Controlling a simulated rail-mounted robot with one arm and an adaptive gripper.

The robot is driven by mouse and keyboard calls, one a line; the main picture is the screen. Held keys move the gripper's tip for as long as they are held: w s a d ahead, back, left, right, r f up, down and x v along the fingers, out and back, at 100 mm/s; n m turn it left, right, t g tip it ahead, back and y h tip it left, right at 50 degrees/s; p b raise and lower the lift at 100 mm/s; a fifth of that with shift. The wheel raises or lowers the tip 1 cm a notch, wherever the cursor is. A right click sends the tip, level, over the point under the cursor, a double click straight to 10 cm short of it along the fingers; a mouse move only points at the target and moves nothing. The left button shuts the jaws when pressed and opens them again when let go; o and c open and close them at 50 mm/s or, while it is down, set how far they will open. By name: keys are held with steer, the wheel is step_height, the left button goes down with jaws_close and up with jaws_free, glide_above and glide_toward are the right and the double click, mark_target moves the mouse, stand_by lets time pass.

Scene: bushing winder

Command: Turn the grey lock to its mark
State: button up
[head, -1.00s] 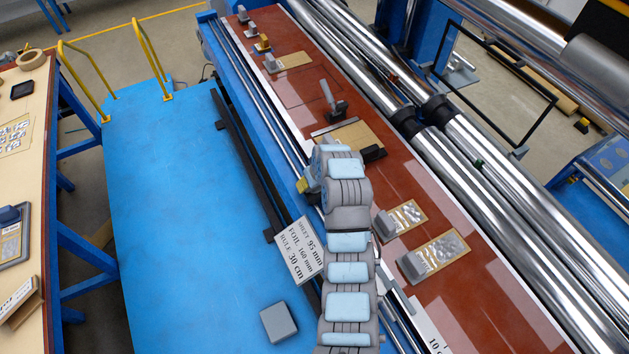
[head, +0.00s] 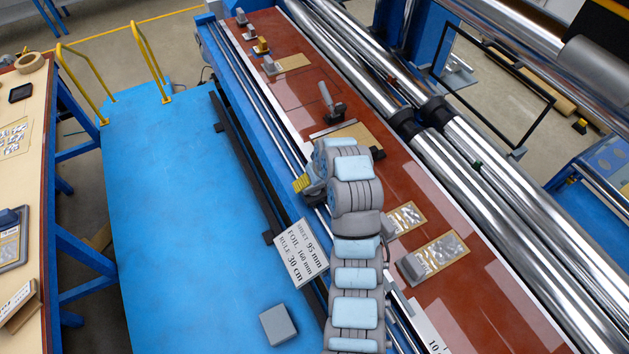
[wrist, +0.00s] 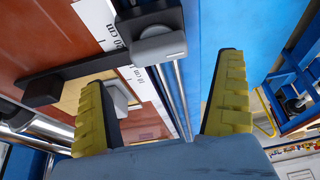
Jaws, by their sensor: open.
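A grey rounded lock (wrist: 158,45) sits on a dark mount by the white scale in the wrist view. A dark bar runs left from it to a black block (wrist: 42,90). I cannot make out its mark. My gripper (wrist: 163,75) is open and empty, its yellow ridged fingers spread wide below the lock, which appears between and beyond the fingertips. In the head view only a yellow finger of my gripper (head: 302,184) shows beside the rail; my arm hides the lock there.
A white scale (wrist: 98,22) runs along the red-brown table (head: 300,80). A grey handle (head: 327,97) stands farther up it. Trays of foil pieces (head: 440,255) lie at the right. A sign (head: 301,252) stands left of my arm. The blue platform (head: 180,220) is mostly clear.

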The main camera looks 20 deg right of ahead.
steer(key=v, duration=0.6)
steer(key=shift+r, duration=0.2)
steer(key=shift+s, duration=0.1)
stand_by(0.6)
